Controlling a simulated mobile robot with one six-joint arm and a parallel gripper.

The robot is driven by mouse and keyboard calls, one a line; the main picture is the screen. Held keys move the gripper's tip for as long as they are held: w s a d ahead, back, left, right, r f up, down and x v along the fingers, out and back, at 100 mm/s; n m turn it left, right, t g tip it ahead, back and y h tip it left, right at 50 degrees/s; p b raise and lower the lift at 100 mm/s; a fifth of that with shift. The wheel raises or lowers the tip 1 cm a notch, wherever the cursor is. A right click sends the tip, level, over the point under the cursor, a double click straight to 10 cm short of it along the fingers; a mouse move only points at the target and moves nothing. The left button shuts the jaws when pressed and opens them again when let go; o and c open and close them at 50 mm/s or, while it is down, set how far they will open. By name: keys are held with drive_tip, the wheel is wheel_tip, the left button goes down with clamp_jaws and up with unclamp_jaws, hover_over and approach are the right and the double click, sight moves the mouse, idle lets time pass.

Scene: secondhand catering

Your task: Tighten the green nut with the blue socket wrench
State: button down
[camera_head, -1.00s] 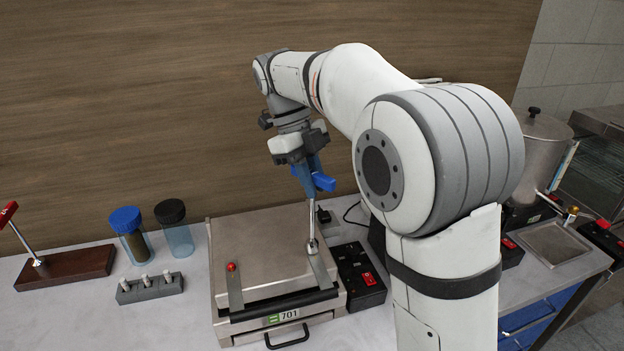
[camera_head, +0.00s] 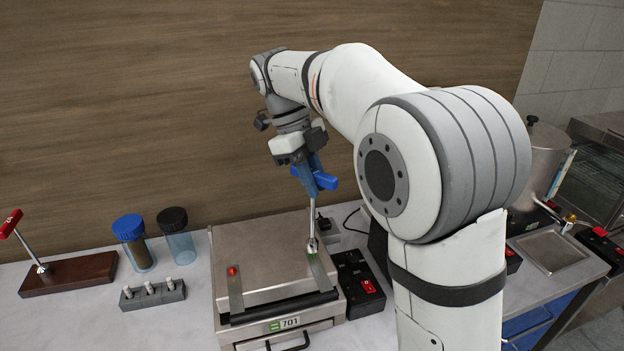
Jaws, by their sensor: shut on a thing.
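My gripper (camera_head: 314,163) is shut on the blue socket wrench (camera_head: 319,181) near its blue T-handle. The wrench stands nearly upright, its metal shaft running down to a socket at the right strap of a metal press (camera_head: 250,243). The socket end appears to touch the strap or a fastener there; I cannot tell how well it is seated. A red nut (camera_head: 232,271) sits on the left strap of the press.
A red-handled wrench (camera_head: 12,222) stands on a wooden block (camera_head: 70,274) at left. Two jars, blue-lidded (camera_head: 128,227) and black-lidded (camera_head: 172,219), and a grey holder (camera_head: 153,295) stand left of the press. A black switch box (camera_head: 358,284) is right of it.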

drive_tip(key=shift+s+n+t, duration=0.1)
drive_tip(key=shift+n+t, duration=0.2)
drive_tip(key=shift+n, duration=0.4)
drive_tip(key=n, duration=0.2)
drive_tip(key=n+t+b, duration=0.1)
drive_tip(key=shift+w+f+n+h, duration=0.1)
drive_tip(key=shift+w+n+h, duration=0.1)
drive_tip(key=shift+n+h, duration=0.2)
drive_tip(key=n+t+b, duration=0.2)
drive_tip(key=n, duration=0.2)
drive_tip(key=shift+w+d, duration=0.1)
drive_tip(key=shift+n+t, duration=0.3)
drive_tip(key=shift+n, duration=0.5)
drive_tip(key=shift+b, duration=0.4)
drive_tip(key=shift+n+y, duration=0.3)
drive_tip(key=shift+n, duration=0.3)
drive_tip(key=n+t+b, duration=0.1)
drive_tip(key=n, duration=0.1)
drive_tip(key=n+t+y+b, duration=0.1)
drive_tip(key=n, duration=0.2)
drive_tip(key=shift+w, duration=0.15)
drive_tip(key=n+y, duration=0.1)
drive_tip(key=n, duration=0.2)
drive_tip(key=n+t+y+b, duration=0.1)
drive_tip(key=n, duration=0.1)
drive_tip(key=shift+w+n, duration=0.1)
drive_tip(key=shift+n, duration=0.3)
